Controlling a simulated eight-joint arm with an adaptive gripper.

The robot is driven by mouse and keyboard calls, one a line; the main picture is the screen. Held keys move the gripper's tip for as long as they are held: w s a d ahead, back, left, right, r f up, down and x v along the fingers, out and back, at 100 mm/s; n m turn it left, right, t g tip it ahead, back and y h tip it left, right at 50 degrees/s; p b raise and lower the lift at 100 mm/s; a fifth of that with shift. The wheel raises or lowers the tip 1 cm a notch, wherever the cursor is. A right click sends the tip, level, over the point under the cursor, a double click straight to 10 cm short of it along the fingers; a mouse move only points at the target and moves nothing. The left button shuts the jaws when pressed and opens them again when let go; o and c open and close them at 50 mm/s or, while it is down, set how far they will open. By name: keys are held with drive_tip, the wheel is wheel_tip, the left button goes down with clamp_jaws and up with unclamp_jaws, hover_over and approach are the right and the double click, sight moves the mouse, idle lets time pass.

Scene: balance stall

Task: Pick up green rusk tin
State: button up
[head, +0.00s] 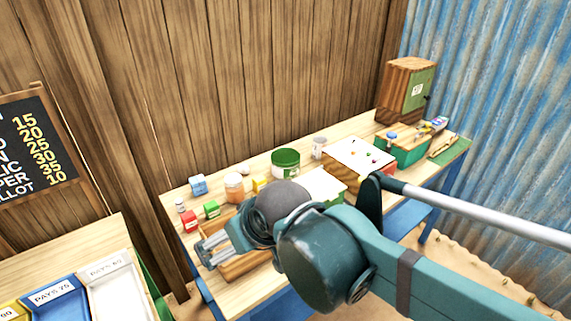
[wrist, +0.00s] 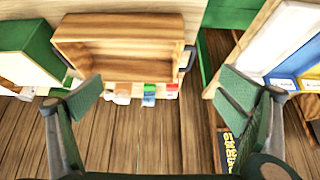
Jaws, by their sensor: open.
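A round green tin with a pale band (head: 285,163) stands upright toward the back of the wooden table in the head view; it looks like the green rusk tin. I cannot make it out in the wrist view. My gripper (head: 212,248) is over the front left of the table, near an open wooden tray (head: 243,265), and well to the front left of the tin. In the wrist view my gripper (wrist: 165,92) has its two fingers wide apart with nothing between them. The tray (wrist: 125,47) shows there just beyond the fingers.
An orange jar (head: 234,188), a blue-and-white box (head: 198,185), a red box (head: 189,222) and a small green box (head: 211,209) stand left of the tin. A grey tin (head: 319,148) and white-topped box (head: 352,157) stand to its right. My arm hides part of the table.

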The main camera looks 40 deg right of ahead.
drive_tip(key=shift+r, duration=0.1)
drive_tip(key=w+d+r+m+g+h+p, duration=0.15)
drive_tip(key=w+d+r+m+p, duration=0.4)
drive_tip(key=w, duration=0.55)
drive_tip(key=m+g+p, duration=0.6)
drive_tip(key=m+p, duration=0.4)
drive_tip(key=m, duration=0.7)
hover_over(285, 156)
drive_tip(key=a, duration=0.1)
drive_tip(key=shift+n, duration=0.25)
drive_tip(key=f, duration=1.2)
drive_tip(key=shift+w+a, duration=0.15)
drive_tip(key=shift+w, duration=0.1)
drive_tip(key=shift+d+f, duration=0.3)
drive_tip(key=shift+f, duration=0.05)
drive_tip(key=shift+f, duration=0.1)
